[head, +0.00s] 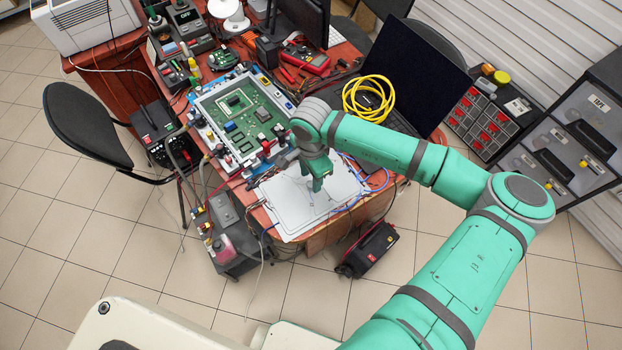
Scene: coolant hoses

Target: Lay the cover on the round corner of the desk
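The cover appears to be the flat, pale silver-white panel (288,222) at the near end of the red-brown desk (343,224). The desk's rounded corner shows just below and right of the panel. The panel hides much of the desk top there. My gripper (318,186) points down over the panel's upper middle part. I cannot tell whether its fingers touch the panel or are above it. The fingers are small and close together, and their opening does not show clearly.
A green circuit board (243,112) in a frame lies behind the panel. Blue hoses (377,186) run along the panel's right side. A black-red case (369,250) and a pump unit (232,245) stand near the desk end.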

